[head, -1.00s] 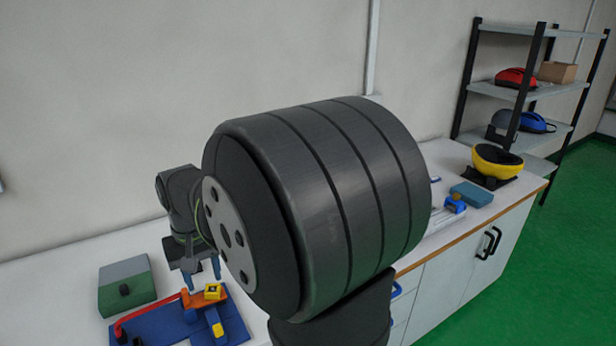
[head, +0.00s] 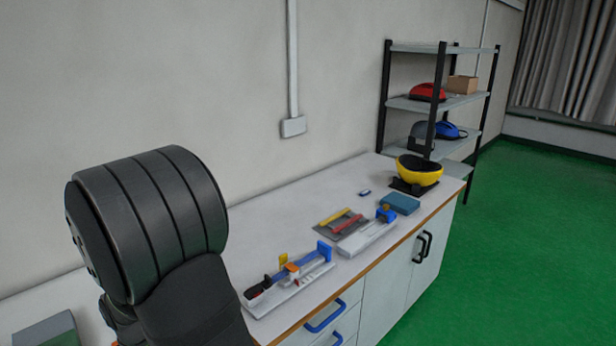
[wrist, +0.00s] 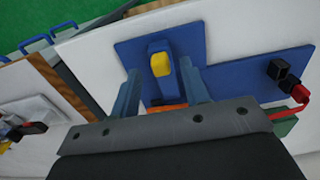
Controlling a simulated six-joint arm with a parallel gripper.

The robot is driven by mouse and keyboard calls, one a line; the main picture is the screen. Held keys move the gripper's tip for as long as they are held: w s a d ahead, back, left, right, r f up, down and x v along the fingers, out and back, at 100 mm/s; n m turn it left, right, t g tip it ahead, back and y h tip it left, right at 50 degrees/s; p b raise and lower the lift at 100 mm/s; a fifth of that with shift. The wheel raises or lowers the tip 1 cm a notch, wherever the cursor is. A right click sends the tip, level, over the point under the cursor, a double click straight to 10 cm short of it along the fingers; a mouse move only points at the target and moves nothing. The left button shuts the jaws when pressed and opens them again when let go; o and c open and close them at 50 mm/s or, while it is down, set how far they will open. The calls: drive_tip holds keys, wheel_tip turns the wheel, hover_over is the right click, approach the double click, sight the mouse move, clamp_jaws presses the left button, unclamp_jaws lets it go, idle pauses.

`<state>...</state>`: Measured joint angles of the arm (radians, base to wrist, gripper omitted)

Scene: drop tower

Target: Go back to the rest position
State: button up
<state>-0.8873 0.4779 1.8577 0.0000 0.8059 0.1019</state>
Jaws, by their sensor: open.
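My gripper (wrist: 160,70) is open in the wrist view, with its two blue-grey fingers spread apart. A yellow block (wrist: 161,60) appears between the fingers, with clear gaps on both sides. It stands over a blue board (wrist: 230,72), and an orange part shows just below it in the picture. A black knob and a red bar (wrist: 290,113) are at the board's right side. How high the fingertips are above the block, I cannot tell. In the head view my gripper and most of the board are out of sight; my dark arm link fills the lower left.
The white bench (head: 285,205) carries a rail fixture (head: 290,277), a second blue-topped fixture (head: 372,232), a teal box (head: 400,203) and a yellow bowl (head: 419,170). A grey-green box (head: 48,332) is at lower left. A shelf rack (head: 440,104) stands beyond; green floor is open at right.

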drive_tip(key=shift+f, duration=0.95)
drive_tip(key=shift+w, duration=0.1)
drive_tip(key=shift+r, duration=0.15)
